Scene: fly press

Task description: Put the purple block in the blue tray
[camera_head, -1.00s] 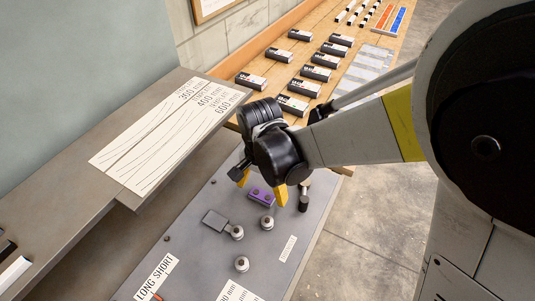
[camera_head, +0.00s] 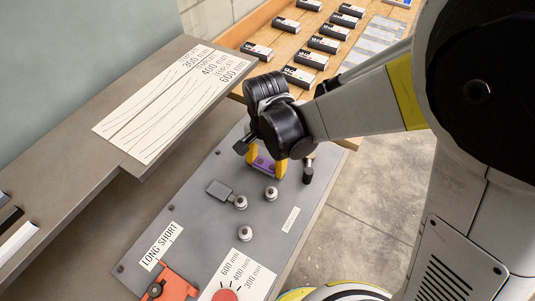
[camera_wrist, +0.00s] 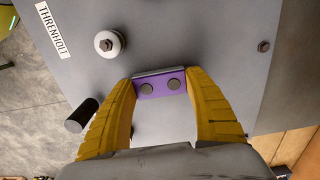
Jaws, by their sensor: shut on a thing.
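The purple block (camera_head: 264,162) is on the grey panel (camera_head: 210,248), near its far end, partly hidden by my gripper in the head view. The wrist view shows the purple block (camera_wrist: 160,86) with two round grey spots on its face. My gripper (camera_head: 266,168) is shut on it, one yellow finger pressed to each end, as the wrist view of my gripper (camera_wrist: 161,82) also shows. I cannot tell whether the block still touches the panel. I see no blue tray in the current views.
Several pale knobs (camera_head: 240,202) and a black post (camera_head: 307,172) stand on the panel near my gripper. A red lever part (camera_head: 168,283) is at the near end. A grey shelf (camera_head: 75,150) runs along the left. Dark labelled boxes (camera_head: 303,77) sit on a wooden bench behind.

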